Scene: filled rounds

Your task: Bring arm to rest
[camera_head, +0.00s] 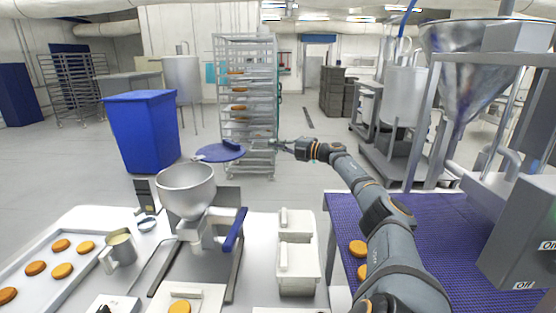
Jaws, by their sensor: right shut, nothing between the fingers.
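My right arm (386,215) comes in from the lower right and stretches forward over the counter's far side. My right gripper (277,143) is at its far end, small in the picture, in front of the lower part of the rack. It is shut and holds nothing. My left arm and gripper are not in view.
A steel funnel bowl (187,188) with a blue handle stands on the counter, with a blue disc (219,153) beyond it. A purple conveyor belt (443,240) carries orange rounds (358,248). A tray rack (246,60) and blue bin (146,130) stand behind.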

